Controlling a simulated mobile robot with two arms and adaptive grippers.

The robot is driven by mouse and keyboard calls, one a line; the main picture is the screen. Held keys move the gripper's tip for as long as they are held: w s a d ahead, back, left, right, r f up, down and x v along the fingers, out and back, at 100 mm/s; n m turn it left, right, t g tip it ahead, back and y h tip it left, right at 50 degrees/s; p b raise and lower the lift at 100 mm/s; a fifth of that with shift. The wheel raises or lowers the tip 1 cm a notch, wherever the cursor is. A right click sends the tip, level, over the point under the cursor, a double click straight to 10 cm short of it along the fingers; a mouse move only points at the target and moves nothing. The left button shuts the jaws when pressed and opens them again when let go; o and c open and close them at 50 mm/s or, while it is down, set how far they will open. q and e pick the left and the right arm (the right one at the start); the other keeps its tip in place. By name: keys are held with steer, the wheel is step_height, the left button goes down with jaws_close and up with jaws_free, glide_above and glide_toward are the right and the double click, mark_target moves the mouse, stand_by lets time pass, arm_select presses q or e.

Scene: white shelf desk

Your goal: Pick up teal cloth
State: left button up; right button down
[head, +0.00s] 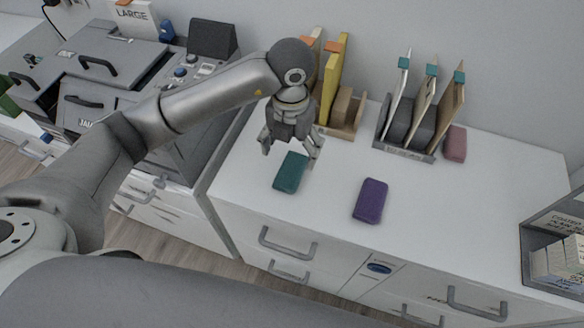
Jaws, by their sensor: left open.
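The teal cloth (290,173) is a small folded block lying flat on the white desk top (430,205), near its front left edge. My left gripper (291,152) is open above the far end of the cloth, pointing down, with one finger to each side. It appears empty. In this view I cannot tell how much height is between the fingertips and the cloth. My right gripper is not in view.
A purple cloth (371,201) lies right of the teal one. Behind stand a file holder (338,131) and a grey rack (402,150) with folders. A pink block (455,144) sits beside the rack. A grey machine (130,90) is at left, a box shelf (556,250) at right.

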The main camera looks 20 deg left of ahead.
mark_target(291, 168)
arm_select(q)
step_height(291, 168, down, 8)
steer(key=shift+w+f+p, duration=0.15)
steer(key=shift+f+p, duration=0.1)
steer(key=shift+p, duration=0.2)
steer(key=c, duration=1.1)
